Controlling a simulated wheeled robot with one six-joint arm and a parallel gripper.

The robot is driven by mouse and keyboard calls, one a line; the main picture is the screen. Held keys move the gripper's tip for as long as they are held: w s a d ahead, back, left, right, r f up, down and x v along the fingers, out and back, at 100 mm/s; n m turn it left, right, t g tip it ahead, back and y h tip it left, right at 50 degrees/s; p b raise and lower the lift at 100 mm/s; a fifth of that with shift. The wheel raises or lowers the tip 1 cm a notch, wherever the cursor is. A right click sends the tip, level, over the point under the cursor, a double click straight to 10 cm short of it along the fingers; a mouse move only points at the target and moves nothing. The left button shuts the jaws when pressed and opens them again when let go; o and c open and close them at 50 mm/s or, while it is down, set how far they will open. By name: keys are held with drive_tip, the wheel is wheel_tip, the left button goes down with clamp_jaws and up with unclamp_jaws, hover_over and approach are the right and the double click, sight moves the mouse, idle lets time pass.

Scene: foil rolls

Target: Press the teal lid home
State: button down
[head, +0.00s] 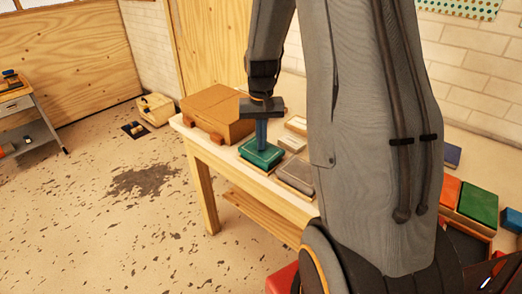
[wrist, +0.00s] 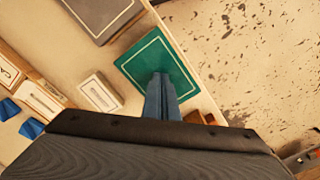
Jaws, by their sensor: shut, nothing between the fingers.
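The teal lid (head: 261,155) lies near the front edge of the table, with a pale line around its top. It also shows in the wrist view (wrist: 142,62). My gripper (head: 261,147) points straight down over the lid, its blue fingers shut together and empty. In the wrist view the fingertips (wrist: 160,76) meet the lid's top or end just above it; I cannot tell which. The part of the lid behind the fingers is hidden, and I cannot see whether the lid sits flush.
A brown box (head: 217,112) stands left of the lid on the table (head: 205,150). A grey box (head: 296,174) lies to the right, and a small white box (wrist: 100,92) is close by. Orange (head: 449,190) and green (head: 479,203) boxes are further right.

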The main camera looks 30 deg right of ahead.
wheel_tip(320, 180, up, 8)
drive_tip(key=p, duration=0.6)
idle(0.5)
drive_tip(key=shift+a+f, duration=0.1)
idle(0.3)
drive_tip(key=s+a+f+n+b, duration=0.2)
drive_tip(key=s+a+b, duration=0.2)
drive_tip(key=s+a, duration=0.3)
drive_tip(key=s+a+f+n+t+b, duration=0.1)
drive_tip(key=s+a+f+n+b, duration=0.2)
drive_tip(key=s+a, duration=0.5)
drive_tip(key=shift+b, duration=0.55)
